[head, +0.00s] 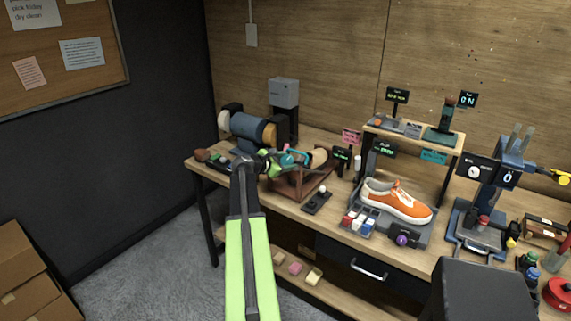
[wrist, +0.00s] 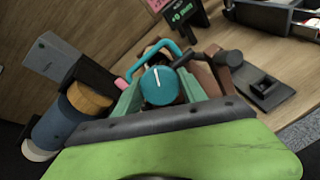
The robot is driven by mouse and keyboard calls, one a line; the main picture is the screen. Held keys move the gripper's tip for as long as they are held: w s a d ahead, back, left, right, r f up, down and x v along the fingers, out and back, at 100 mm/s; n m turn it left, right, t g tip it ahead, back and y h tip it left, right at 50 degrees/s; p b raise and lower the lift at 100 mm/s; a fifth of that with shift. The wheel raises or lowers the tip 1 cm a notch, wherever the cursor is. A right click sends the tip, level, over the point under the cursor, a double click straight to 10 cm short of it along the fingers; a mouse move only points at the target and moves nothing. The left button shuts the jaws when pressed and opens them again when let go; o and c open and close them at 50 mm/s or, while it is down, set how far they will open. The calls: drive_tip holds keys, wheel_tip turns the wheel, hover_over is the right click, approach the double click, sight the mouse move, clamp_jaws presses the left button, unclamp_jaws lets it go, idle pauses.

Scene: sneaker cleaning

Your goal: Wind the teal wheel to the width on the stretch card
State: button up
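The teal wheel (wrist: 158,86) shows face-on in the wrist view, with a white line on it. It is on a brown wooden stand (head: 305,184) with a teal bar (wrist: 165,47) behind it. My gripper (head: 268,162) reaches this stand from the left in the head view, and hides much of the wheel there. Two green fingers stand apart on either side of the wheel in the wrist view; whether they touch it is unclear. A pink card (head: 351,136) and a dark sign with green characters (wrist: 182,12) stand behind; their writing is too small to read.
A blue and tan roller machine (head: 248,128) stands left of the wheel. A small dark block with a lever (head: 317,200) lies to the right. An orange sneaker (head: 396,200) rests on a grey tray further right. The floor (head: 180,260) at the front left is clear.

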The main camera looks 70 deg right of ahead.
drive_tip(key=shift+w, duration=0.1)
drive_tip(key=c, duration=0.5)
drive_tip(key=shift+a, duration=0.3)
drive_tip(key=shift+d, duration=0.4)
drive_tip(key=shift+w+r, duration=0.1)
idle(0.4)
drive_tip(key=o, duration=1.3)
drive_tip(key=shift+o, duration=0.2)
